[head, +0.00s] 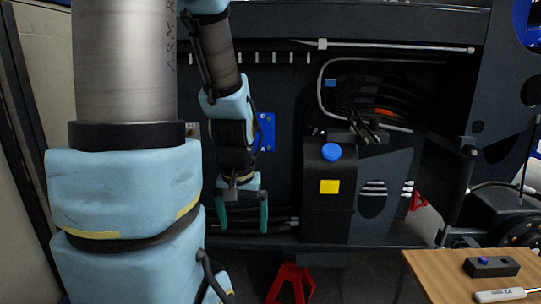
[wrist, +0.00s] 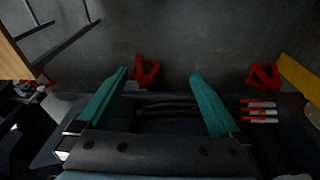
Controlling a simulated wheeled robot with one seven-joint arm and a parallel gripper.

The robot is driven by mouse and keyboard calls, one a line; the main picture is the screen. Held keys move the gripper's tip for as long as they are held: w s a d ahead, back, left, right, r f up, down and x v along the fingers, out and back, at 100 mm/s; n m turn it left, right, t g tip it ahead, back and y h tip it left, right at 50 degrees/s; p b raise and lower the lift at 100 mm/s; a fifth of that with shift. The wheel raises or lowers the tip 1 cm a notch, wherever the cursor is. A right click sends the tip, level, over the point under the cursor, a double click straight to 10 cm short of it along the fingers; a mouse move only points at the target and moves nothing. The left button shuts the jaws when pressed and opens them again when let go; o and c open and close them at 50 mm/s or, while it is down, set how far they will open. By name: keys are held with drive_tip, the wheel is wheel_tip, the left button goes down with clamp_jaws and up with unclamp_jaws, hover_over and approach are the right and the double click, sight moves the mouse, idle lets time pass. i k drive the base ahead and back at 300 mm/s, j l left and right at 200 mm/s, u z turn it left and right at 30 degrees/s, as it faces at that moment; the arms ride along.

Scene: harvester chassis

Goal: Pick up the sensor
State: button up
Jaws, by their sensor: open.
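A white, handle-shaped device with dark lettering (head: 500,295) lies on a wooden table at the lower right of the head view. A black box with a blue knob (head: 490,266) lies just behind it. I cannot tell for certain which of the two is the sensor. My gripper (head: 243,228) hangs pointing down in front of the dark chassis, well left of the table. Its two teal fingers are apart with nothing between them. In the wrist view the open fingers (wrist: 159,73) also show empty, over grey floor. Neither table object can be made out in the wrist view.
The wooden table (head: 430,278) fills the lower right corner. A dark tank with a blue cap (head: 331,151) stands on the chassis, right of my gripper. A red stand (head: 291,281) is below the chassis. Hoses run along the chassis ledge near my fingers.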

sight(482, 259)
drive_tip(key=i+l+z, duration=0.15)
drive_tip(key=l, duration=0.3)
drive_tip(key=i+l+z, duration=0.15)
drive_tip(key=i+l, duration=0.15)
drive_tip(key=l, duration=0.15)
drive_tip(key=i+l+z, duration=0.15)
drive_tip(key=l, duration=0.3)
drive_tip(key=i, duration=0.05)
